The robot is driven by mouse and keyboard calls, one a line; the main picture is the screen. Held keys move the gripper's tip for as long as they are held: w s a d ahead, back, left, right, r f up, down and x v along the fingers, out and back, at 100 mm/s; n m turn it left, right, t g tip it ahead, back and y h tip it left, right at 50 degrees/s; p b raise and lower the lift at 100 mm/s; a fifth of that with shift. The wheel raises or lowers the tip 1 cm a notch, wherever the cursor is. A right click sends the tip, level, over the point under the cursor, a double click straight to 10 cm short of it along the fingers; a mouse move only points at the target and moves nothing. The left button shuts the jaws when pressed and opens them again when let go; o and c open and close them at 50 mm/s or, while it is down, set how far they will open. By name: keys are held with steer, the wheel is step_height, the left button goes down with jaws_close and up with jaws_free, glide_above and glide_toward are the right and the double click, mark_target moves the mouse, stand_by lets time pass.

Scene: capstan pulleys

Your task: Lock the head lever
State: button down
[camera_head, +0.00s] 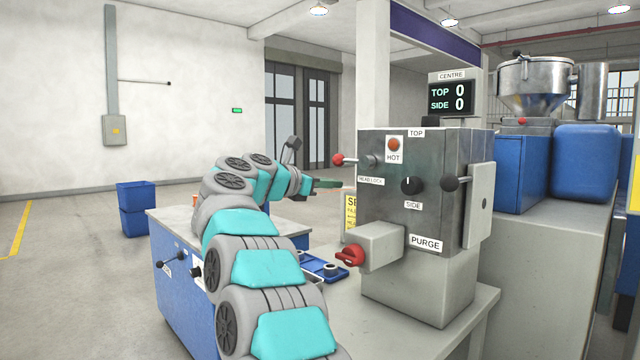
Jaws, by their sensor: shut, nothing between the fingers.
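The head lever is a short rod with a red ball knob (338,160). It sticks out to the left from a round hub (371,160) on the upper left of the grey machine head (400,215). The label "HEAD LOCK" (370,181) is just below it. My gripper (338,184) is shut and empty. It points right, slightly below and left of the red knob in the picture. A gap shows between them, but the depth between them is hard to judge.
A red hot lamp (393,144), a black selector knob (411,186), a black ball handle (450,183) and a red purge valve handle (350,257) project from the head. A blue tray (318,267) sits on the bench below. A yellow sign (350,208) stands behind.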

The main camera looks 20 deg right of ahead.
mark_target(352, 161)
steer(key=shift+s+a+r+p, duration=0.15)
steer(key=shift+s+r+p, duration=0.05)
steer(key=shift+r, duration=0.5)
steer(key=shift+s+a+r+p, duration=0.15)
steer(key=shift+r, duration=0.55)
steer(key=shift+d+r, duration=0.1)
